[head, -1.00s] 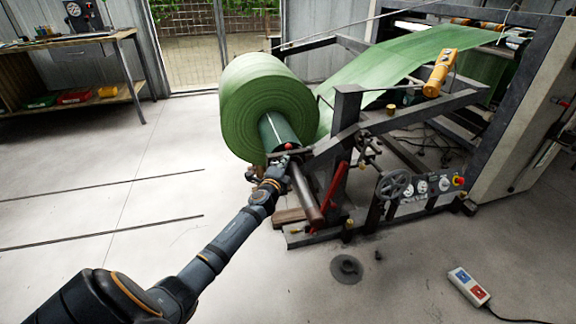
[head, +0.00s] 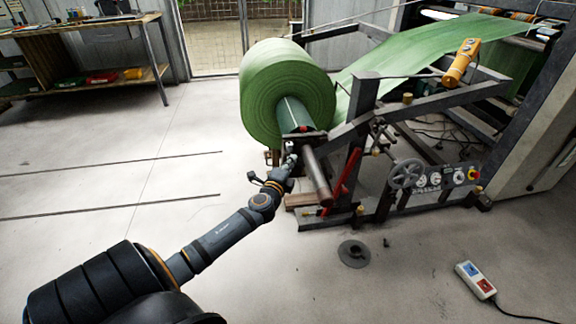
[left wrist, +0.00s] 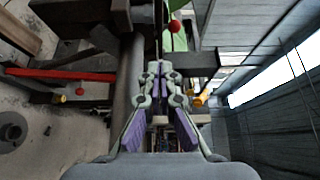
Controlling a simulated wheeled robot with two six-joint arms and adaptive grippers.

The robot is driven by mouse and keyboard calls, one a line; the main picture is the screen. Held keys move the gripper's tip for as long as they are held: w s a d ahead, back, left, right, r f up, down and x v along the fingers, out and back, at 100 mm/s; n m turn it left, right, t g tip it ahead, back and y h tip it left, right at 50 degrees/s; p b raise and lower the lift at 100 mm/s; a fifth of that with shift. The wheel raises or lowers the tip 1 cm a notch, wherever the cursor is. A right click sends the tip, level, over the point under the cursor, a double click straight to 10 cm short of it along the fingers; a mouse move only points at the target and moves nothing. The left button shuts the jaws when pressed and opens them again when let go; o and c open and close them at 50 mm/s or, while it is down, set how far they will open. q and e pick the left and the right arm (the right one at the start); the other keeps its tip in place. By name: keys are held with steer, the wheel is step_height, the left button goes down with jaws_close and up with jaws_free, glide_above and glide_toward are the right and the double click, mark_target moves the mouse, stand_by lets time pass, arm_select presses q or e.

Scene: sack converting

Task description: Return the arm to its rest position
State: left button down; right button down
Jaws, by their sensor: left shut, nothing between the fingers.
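My left arm reaches in from the lower left of the head view. My left gripper (head: 291,155) is beside the near end of the green roll's shaft, at the steel frame of the unwind stand. In the left wrist view the gripper's fingers (left wrist: 160,68) are together with nothing between them. Whether the fingertips touch the stand cannot be told. The green roll (head: 262,92) sits on its dark core on the stand, with green web running up to the machine at the right. My right gripper is not in view.
A grey bar (head: 318,178) and a red lever (head: 346,172) are close to the gripper. A handwheel (head: 406,174) and control panel are to the right. A pendant box (head: 475,280) and a round disc (head: 354,253) lie on the floor. The left floor is mostly clear.

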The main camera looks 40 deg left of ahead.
arm_select(q)
steer(key=shift+a+v, duration=0.2)
steer(key=shift+v, duration=0.8)
